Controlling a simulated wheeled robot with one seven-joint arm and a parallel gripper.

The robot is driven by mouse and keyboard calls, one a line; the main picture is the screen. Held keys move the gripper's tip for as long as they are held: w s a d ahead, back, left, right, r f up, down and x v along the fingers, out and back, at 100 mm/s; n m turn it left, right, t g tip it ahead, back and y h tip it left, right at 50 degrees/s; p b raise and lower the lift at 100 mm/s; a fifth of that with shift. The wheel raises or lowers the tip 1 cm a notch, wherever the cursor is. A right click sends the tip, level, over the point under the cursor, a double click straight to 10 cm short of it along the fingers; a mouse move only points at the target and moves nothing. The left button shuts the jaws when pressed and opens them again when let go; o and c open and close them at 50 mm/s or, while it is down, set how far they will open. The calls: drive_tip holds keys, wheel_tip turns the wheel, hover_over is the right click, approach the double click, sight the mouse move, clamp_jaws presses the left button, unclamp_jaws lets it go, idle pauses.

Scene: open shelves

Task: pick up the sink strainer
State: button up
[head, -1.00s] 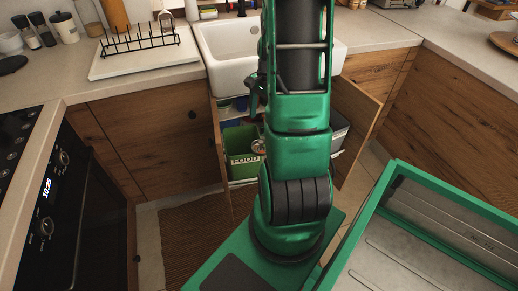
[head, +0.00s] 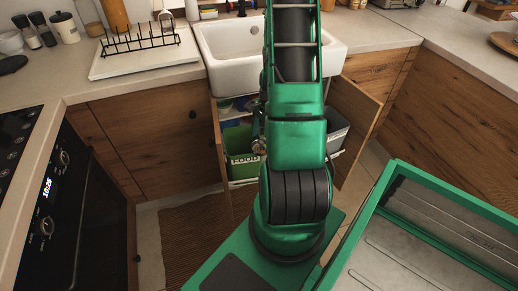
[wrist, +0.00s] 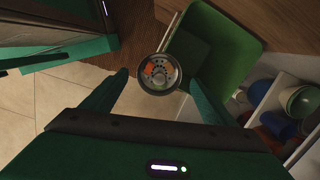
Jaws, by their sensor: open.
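The sink strainer (wrist: 160,74) is a small round metal cup with orange and pale bits in it. In the wrist view it lies between my two open fingertips, with gaps at the sides, and overlaps the rim of a green bin (wrist: 222,48). Whether it rests on that rim is unclear. My gripper (wrist: 160,78) is open with a finger on each side of the strainer; the height gap cannot be told. In the head view a small part of the strainer (head: 259,147) shows beside my arm, in front of the green bin (head: 241,142); my fingers are mostly hidden.
The open sink cabinet has a door (head: 352,122) swung out on the right. A grey bin (head: 337,130) stands beside the green one. A white shelf with bowls (wrist: 302,101) is right in the wrist view. The white sink (head: 231,45) is above.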

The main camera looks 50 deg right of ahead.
drive_tip(key=shift+a+f, duration=0.15)
drive_tip(key=shift+f, duration=1.3)
drive_tip(key=c, duration=1.1)
drive_tip(key=shift+w+r, duration=0.1)
drive_tip(key=shift+r, duration=1.9)
drive_tip(key=a+r, duration=0.2)
drive_tip(key=a, duration=0.2)
drive_tip(key=s+a+r, duration=0.1)
drive_tip(key=a+r, duration=0.1)
drive_tip(key=a, duration=0.1)
drive_tip(key=s+a+r, duration=0.1)
drive_tip(key=a+r, duration=0.2)
drive_tip(key=a, duration=0.1)
drive_tip(key=shift+a, duration=0.3)
